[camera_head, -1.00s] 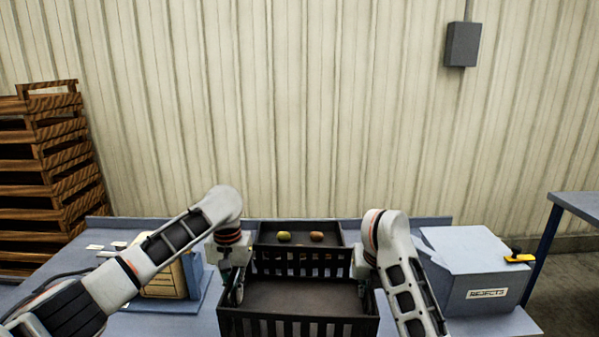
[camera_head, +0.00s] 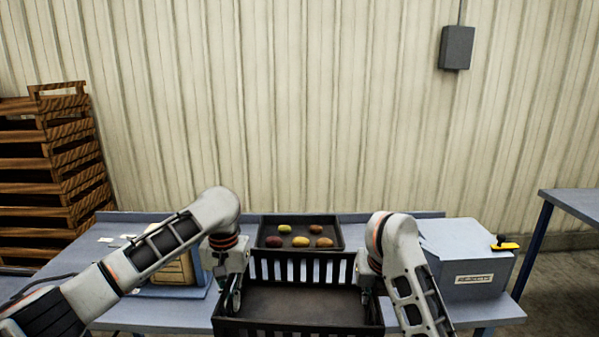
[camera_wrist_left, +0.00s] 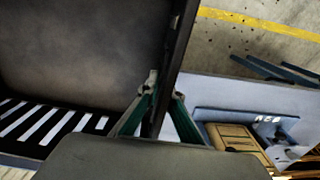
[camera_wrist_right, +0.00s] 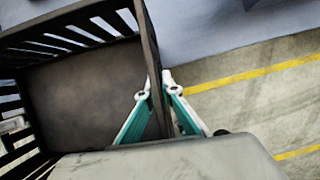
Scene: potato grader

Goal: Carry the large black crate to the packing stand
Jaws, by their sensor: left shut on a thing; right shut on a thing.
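The large black crate (camera_head: 300,304) is slatted, looks empty inside and is at the bottom centre of the head view. My left gripper (camera_head: 234,297) is shut on its left wall. My right gripper (camera_head: 366,284) is shut on its right wall. The left wrist view shows the crate wall between the fingers (camera_wrist_left: 163,98); the right wrist view shows the same at the other wall (camera_wrist_right: 158,92). The crate looks about level; its underside is hidden. A blue-topped stand (camera_head: 575,204) is at the right edge; I cannot tell whether it is the packing stand.
A shallow dark tray (camera_head: 270,243) with several potatoes lies on the blue bench (camera_head: 120,238) behind the crate. A grey-blue labelled box (camera_head: 470,252) stands on the right. Wooden crates (camera_head: 60,170) are stacked at left. Floor with yellow lines (camera_wrist_right: 235,75) is beside the crate.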

